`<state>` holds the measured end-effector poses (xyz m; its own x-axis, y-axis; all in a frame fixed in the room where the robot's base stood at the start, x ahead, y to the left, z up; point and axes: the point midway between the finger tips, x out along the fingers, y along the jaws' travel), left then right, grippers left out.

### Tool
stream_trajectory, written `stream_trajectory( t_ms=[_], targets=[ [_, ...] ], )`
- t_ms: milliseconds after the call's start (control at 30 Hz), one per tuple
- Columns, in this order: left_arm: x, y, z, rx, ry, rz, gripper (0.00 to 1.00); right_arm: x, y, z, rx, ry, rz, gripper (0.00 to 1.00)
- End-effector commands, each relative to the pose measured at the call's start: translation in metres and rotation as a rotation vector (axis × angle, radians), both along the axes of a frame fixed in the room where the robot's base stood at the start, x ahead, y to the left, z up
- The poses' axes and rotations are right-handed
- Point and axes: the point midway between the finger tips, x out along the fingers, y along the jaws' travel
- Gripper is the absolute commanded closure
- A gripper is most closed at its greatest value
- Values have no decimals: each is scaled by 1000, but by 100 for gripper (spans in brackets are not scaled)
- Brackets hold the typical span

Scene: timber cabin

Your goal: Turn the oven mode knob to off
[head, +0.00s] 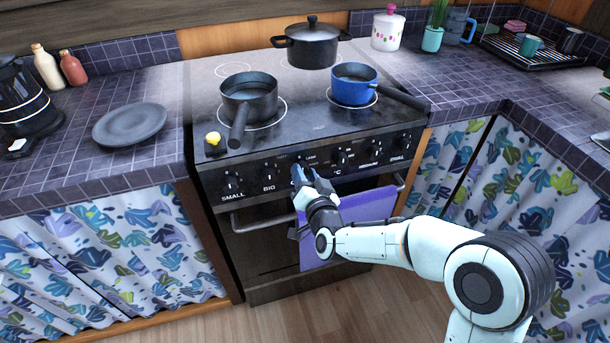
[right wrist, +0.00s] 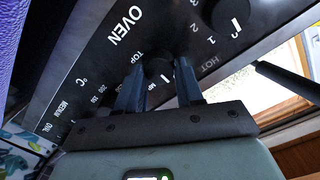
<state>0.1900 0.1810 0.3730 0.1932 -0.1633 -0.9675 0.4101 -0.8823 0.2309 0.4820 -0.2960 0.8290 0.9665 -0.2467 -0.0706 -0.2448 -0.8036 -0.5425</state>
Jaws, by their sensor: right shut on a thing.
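The oven mode knob (right wrist: 158,68) is a small dark round knob on the black control panel (right wrist: 95,62), below the word OVEN in the right wrist view. My right gripper (right wrist: 159,76) has its two dark fingers on either side of the knob and is shut on it. A white mark shows beside the knob between the fingers; the exact setting is hard to read. In the head view, my right gripper (head: 300,172) reaches the middle of the stove's (head: 268,226) front panel and mostly hides the knob. My left gripper is not in view.
Other knobs sit on both sides, such as the SMALL knob (head: 232,187). A purple towel (head: 370,207) hangs on the oven handle (head: 262,221) below my arm. A dark saucepan (head: 249,95), a blue saucepan (head: 354,83) and a lidded pot (head: 311,45) stand on the hob.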

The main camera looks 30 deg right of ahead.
Motion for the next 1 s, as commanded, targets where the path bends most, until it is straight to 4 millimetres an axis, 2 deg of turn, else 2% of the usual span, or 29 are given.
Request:
stream_trajectory(
  t_ms=[100, 133, 200, 567, 667, 1000],
  targets=[
    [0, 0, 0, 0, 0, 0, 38, 0, -1, -1, -4, 2, 0, 94],
    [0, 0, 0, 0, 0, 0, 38, 0, -1, -1, -4, 2, 0, 54],
    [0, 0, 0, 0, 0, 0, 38, 0, 0, -1, -3, 2, 0, 38],
    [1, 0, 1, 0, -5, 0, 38, -5, 1, 1, -1, 1, 1, 38],
    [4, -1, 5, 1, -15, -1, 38, -17, 4, 2, -1, 1, 1, 38],
    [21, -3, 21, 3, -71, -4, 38, -86, 22, 8, -2, 1, 2, 38]
  ],
)
